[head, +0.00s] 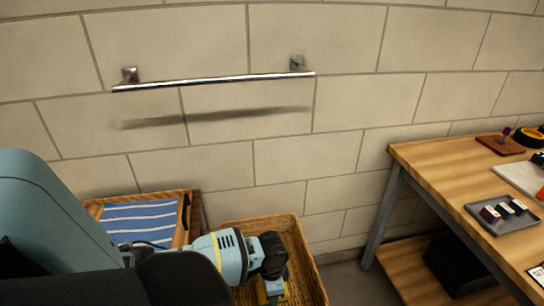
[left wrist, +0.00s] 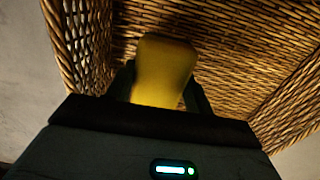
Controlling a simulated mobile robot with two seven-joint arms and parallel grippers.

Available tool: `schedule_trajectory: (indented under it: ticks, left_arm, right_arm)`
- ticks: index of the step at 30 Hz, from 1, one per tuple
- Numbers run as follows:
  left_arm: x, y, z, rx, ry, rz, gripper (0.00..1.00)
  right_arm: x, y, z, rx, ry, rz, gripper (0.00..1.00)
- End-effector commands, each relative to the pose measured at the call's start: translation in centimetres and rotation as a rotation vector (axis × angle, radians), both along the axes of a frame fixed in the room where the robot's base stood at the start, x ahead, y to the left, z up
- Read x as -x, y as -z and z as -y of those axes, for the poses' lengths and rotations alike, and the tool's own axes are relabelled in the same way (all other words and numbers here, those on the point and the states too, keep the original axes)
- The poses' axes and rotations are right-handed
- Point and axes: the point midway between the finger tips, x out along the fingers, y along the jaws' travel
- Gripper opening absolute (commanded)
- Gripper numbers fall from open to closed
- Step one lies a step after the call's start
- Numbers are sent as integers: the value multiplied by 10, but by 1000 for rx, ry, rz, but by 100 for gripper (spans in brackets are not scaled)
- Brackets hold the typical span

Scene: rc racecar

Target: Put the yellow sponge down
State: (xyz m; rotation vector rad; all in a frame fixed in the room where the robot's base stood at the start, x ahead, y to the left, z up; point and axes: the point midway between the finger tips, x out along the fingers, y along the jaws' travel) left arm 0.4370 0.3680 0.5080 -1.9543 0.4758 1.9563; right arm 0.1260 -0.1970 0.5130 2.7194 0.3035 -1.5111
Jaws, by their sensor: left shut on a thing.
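The yellow sponge (left wrist: 163,72) is held between the fingers of my left gripper (left wrist: 160,95), which is shut on it. In the left wrist view the sponge is over the inside of a wicker basket (left wrist: 75,45), with woven walls around it. In the head view my left gripper (head: 270,278) reaches down into the wicker basket (head: 303,262), and a bit of the yellow sponge (head: 266,291) shows below it. I cannot tell whether the sponge touches the basket's bottom. My right gripper is not in view.
A wooden crate (head: 186,215) with blue striped cloth (head: 145,217) stands left of the basket. A wooden workbench (head: 440,165) with a grey tray (head: 490,226) stands at the right. A metal towel bar (head: 215,80) is fixed to the block wall.

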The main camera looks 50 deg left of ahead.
Motion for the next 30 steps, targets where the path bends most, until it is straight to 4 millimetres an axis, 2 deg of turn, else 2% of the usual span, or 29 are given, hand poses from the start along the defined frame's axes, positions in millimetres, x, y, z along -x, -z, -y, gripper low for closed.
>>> schedule_trajectory:
  ticks: [8,16,28,29,30]
  left_arm:
    - [0,8,0,0,0,1,30]
    - [-1,40,0,0,0,1,30]
    - [-1,44,0,0,0,1,30]
    - [-1,44,0,0,0,1,55]
    - [-1,44,0,0,0,1,60]
  right_arm:
    - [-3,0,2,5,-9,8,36]
    - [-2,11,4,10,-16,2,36]
    - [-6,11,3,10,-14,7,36]
    - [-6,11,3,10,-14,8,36]
    - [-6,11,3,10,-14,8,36]
